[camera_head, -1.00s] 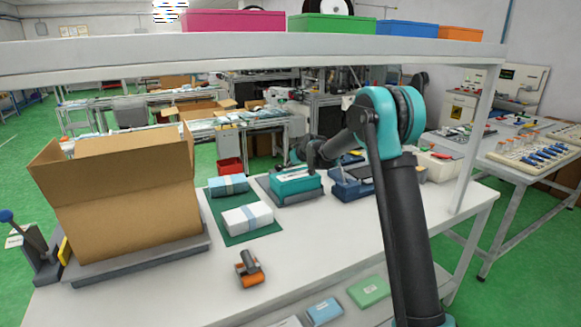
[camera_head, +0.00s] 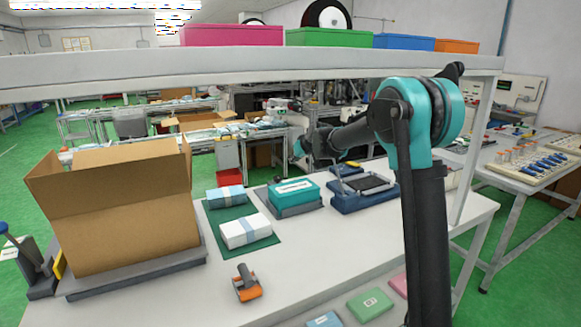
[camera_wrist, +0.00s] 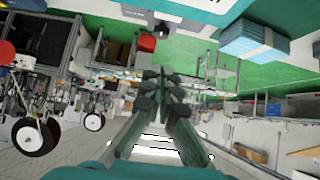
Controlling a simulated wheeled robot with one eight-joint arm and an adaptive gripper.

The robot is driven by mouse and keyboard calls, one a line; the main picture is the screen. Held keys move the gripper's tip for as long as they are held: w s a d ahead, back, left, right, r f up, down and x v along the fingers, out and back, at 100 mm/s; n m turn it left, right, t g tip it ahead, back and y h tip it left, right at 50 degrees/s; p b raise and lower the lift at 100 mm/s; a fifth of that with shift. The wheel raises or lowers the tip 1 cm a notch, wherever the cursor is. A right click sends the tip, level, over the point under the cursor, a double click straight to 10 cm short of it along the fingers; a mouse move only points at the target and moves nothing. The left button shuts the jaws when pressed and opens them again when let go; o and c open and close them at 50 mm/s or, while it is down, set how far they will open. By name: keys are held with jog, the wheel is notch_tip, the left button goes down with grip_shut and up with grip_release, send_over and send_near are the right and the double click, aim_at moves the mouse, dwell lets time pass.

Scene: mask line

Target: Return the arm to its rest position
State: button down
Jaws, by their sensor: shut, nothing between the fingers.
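My arm is raised over the white table, its teal elbow high and its forearm reaching left and away in the head view. My gripper (camera_head: 300,148) is at the forearm's far end, small and partly hidden, above and behind the teal box (camera_head: 294,190). In the wrist view its dark fingers (camera_wrist: 166,95) are together with nothing between them. The gripper is apart from the teal box, which sits on a grey base.
An open cardboard carton (camera_head: 125,215) stands left. A blue pack (camera_head: 226,197) and a white pack (camera_head: 245,231) lie on a green mat. A blue tray (camera_head: 350,204) is right of the teal box. A tape dispenser (camera_head: 246,283) lies in front. A shelf (camera_head: 230,67) spans above.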

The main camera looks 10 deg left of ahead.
jog(key=s+d+f+m+g+h, duration=0.1)
jog(key=s+d+f, duration=0.3)
jog(key=s+d, duration=0.4)
jog(key=s+d+f+m+g+h, duration=0.1)
jog(key=s+d+f, duration=0.3)
jog(key=s+d, duration=0.5)
jog(key=s+d+f+m+h, duration=0.2)
jog(key=s+d, duration=0.7)
jog(key=s, duration=0.9)
jog(key=shift+s+f+m+g, duration=0.2)
jog(key=shift+f+m+g, duration=0.25)
jog(key=shift+f, duration=0.65)
jog(key=s+d+f+m, duration=0.1)
jog(key=s+d+f, duration=0.1)
jog(key=s, duration=0.4)
jog(key=s+d+f+m+g+h, duration=0.1)
jog(key=s+d+f, duration=0.2)
jog(key=s+f, duration=0.2)
jog(key=shift+s+h, duration=0.3)
jog(key=shift+s, duration=0.95)
